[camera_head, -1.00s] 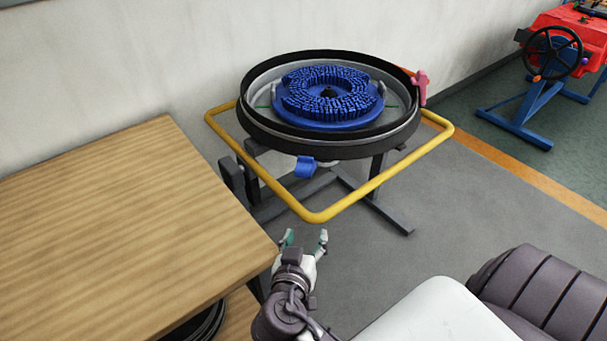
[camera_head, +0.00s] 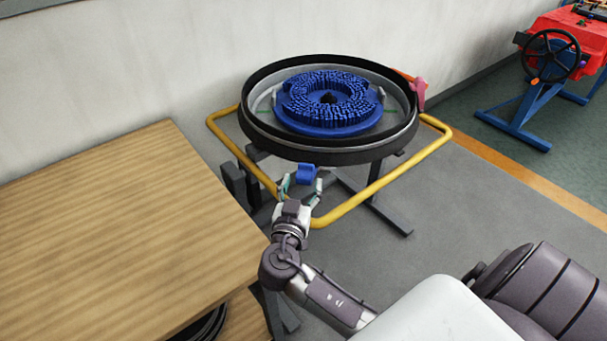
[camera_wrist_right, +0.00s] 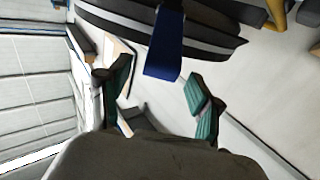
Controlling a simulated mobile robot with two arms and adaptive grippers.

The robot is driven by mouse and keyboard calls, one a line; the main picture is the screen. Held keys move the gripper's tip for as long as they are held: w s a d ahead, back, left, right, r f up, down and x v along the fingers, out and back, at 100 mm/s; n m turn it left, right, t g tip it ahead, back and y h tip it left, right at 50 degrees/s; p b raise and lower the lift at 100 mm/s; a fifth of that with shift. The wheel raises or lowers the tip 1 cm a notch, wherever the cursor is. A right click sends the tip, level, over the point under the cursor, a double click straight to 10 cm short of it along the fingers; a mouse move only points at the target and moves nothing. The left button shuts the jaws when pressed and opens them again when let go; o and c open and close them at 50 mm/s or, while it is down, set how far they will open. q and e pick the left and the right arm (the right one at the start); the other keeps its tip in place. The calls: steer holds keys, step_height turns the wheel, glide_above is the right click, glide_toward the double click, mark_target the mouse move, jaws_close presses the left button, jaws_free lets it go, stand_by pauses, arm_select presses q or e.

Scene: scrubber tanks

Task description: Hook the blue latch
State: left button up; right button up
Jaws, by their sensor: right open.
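The blue latch (camera_head: 305,175) hangs at the front of the round black-rimmed scrubber tank (camera_head: 330,150), just below its rim. My right gripper (camera_head: 301,188) is open, with its fingers on either side of the latch in the head view. In the right wrist view the latch (camera_wrist_right: 165,48) lies ahead of and between the open green-padded fingers (camera_wrist_right: 160,88). I cannot tell whether a finger touches it. A blue ring brush (camera_head: 330,100) lies inside the tank. My left gripper is not in view.
A yellow guard rail (camera_head: 400,172) surrounds the tank, and my right arm reaches over its front corner. A wooden table (camera_head: 100,230) stands at the left. A pink latch (camera_head: 418,92) sits on the tank's right side. A red machine (camera_head: 575,40) stands at the back right.

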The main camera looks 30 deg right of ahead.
mark_target(307, 171)
steer(key=shift+x, duration=1.2)
jaws_close()
